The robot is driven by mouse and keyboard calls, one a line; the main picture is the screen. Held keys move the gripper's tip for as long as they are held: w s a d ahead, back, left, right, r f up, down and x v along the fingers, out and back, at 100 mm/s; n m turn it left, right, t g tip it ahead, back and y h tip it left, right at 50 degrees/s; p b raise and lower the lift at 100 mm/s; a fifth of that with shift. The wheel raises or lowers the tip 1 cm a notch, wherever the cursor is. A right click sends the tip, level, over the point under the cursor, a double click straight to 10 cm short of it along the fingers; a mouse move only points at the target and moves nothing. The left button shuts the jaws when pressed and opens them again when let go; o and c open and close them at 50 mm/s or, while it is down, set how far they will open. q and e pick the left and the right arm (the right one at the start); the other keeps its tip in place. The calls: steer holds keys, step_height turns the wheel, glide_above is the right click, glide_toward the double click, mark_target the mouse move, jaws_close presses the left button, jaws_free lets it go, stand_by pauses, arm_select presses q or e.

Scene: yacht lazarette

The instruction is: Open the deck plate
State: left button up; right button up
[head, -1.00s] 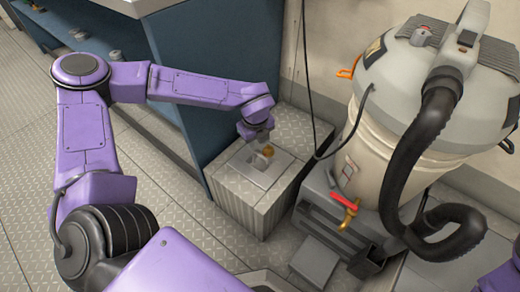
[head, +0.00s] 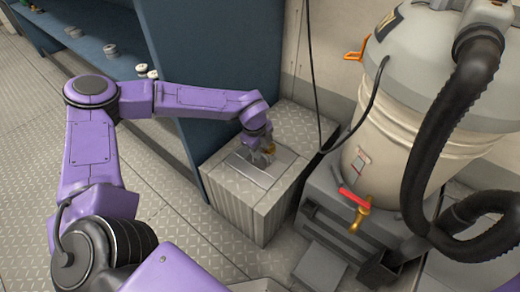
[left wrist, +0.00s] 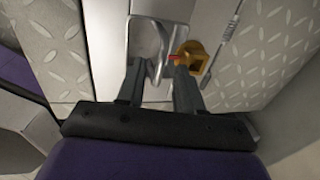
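The deck plate (head: 247,171) is a flat grey metal panel set in the tread-patterned top of a low box. It looks closed, lying level with the top. In the left wrist view the plate (left wrist: 163,10) carries a metal loop handle (left wrist: 149,42) with a brass fitting (left wrist: 191,60) to its right. My left gripper (head: 262,160) is down at the handle. In the left wrist view its fingers (left wrist: 158,88) are apart, with the lower end of the loop showing between them. I cannot tell whether they touch it. My right gripper is out of view.
A blue cabinet (head: 185,65) stands left of the box, with small spools (head: 110,49) on its shelf. A cream tank (head: 385,140) with a black hose (head: 423,150) and a red-handled valve (head: 354,200) stands right. Tread-plate floor (head: 30,130) is clear at left.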

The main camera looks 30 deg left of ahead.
arm_select(q)
jaws_close()
stand_by(1.4)
